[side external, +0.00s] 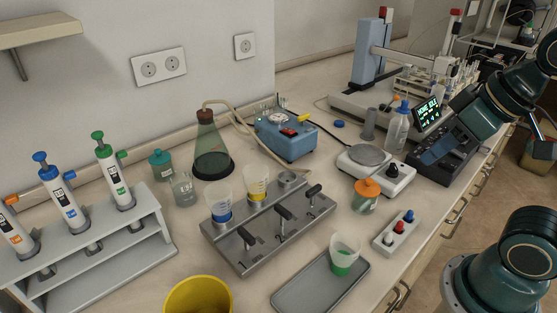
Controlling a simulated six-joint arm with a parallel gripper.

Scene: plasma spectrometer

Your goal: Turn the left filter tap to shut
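The filter manifold (230,253) is a grey metal block at the middle of the bench. Three black-handled taps stand along its front: the left tap (246,237), the middle tap (283,212) and the right tap (313,190). The left tap is nearest the camera; its exact handle angle is hard to read. A clear funnel with blue liquid (218,207) sits behind the left tap, and one with yellow liquid (257,184) behind the middle tap.
A cup of green liquid (344,262) stands on a grey tray (300,294) in front. A yellow tub (198,297) is at the front, and a pipette rack (105,245) at left. A switch box (397,235) and orange-capped jar (366,196) stand right of the manifold.

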